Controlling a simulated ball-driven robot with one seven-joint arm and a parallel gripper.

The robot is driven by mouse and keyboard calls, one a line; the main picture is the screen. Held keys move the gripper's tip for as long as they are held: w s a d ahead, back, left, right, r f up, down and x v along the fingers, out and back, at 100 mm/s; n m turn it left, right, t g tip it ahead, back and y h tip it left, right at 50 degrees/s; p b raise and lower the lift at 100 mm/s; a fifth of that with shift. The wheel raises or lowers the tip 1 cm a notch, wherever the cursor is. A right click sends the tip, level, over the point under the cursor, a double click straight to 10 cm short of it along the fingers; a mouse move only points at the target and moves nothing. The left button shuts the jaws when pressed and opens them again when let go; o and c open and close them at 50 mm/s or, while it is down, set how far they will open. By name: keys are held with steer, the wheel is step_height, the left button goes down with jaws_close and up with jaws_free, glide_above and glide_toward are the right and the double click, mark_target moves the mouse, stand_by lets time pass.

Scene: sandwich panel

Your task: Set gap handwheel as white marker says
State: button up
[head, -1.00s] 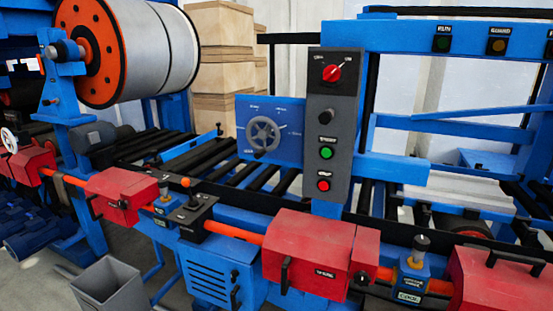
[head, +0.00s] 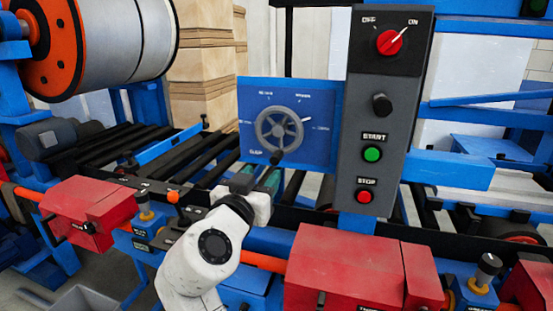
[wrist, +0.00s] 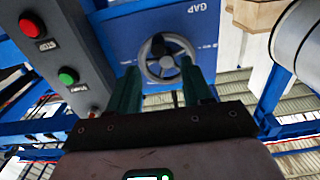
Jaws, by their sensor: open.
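The grey spoked gap handwheel (head: 279,130) is mounted on a blue panel (head: 256,92). Its dark handle knob (head: 275,157) is at the wheel's bottom. A short white mark (head: 307,119) shows at the wheel's right, toward one of several small labels that I cannot read. My gripper (head: 260,176) is open and empty, below and in front of the panel. In the wrist view the scene is upside down: the handwheel (wrist: 161,60) shows between and beyond my gripper's two green fingers (wrist: 158,75), apart from them. The GAP lettering (wrist: 205,18) is above it.
A grey control box (head: 387,100) stands right of the panel, with a red rotary switch, a green START button (head: 372,154) and a red STOP button (head: 364,196). Red housings (head: 350,265) and an orange shaft run along the front. Black rollers (head: 185,155) lie left of the panel.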

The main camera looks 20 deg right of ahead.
mark_target(274, 162)
steer(key=p+x, duration=0.1)
steer(key=x, duration=0.8)
steer(key=shift+d, duration=0.2)
steer(key=shift+c, duration=0.5)
jaws_close()
